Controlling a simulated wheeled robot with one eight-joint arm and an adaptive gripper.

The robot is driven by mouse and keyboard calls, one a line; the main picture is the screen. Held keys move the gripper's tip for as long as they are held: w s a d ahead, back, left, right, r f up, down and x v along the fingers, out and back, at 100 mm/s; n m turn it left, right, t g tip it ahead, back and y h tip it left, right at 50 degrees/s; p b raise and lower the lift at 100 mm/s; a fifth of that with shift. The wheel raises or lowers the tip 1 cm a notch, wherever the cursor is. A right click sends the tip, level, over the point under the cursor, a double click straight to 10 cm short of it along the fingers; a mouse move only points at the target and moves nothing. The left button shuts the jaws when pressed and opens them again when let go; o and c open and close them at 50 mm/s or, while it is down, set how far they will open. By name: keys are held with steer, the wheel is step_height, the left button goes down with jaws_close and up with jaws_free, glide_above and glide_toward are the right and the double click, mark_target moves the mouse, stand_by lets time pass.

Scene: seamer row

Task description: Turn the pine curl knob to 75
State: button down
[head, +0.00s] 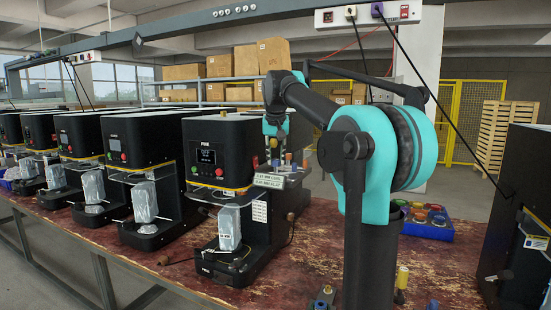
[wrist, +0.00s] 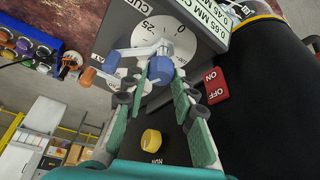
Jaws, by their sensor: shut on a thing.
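The pine machine (head: 211,150) stands in the middle of the row in the head view, with a lit screen and "PINE" on its front. In the wrist view a blue knob (wrist: 160,68) sits over a white dial (wrist: 150,35) with 0 and 25 readable. Part of the word beside it reads "CU". My gripper (wrist: 160,80) has its fingertips closed on the blue knob. The fingers hide part of the dial, and I cannot read the knob's setting. In the head view my gripper (head: 275,150) is above the label plate (head: 271,181) at the machine's right side.
A yellow knob (wrist: 151,140) and a red ON switch (wrist: 216,85) are close to the fingers. Orange-capped parts (wrist: 89,75) stick out to the left. Similar black machines (head: 85,145) fill the left. A blue bin (head: 430,226) of coloured parts is at the right.

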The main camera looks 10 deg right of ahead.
steer(key=n+y, duration=0.1)
steer(key=n, duration=0.3)
steer(key=shift+d+y, duration=0.15)
steer(key=shift+y, duration=0.25)
steer(key=shift+n+g+y, duration=0.3)
steer(key=shift+n+y, duration=0.3)
steer(key=shift+n, duration=1.5)
steer(key=c, duration=1.2)
jaws_free()
steer(key=shift+d+r, duration=0.1)
steer(key=v, duration=1.1)
steer(key=shift+d+r, duration=0.15)
steer(key=shift+r, duration=0.2)
steer(key=shift+s, duration=0.15)
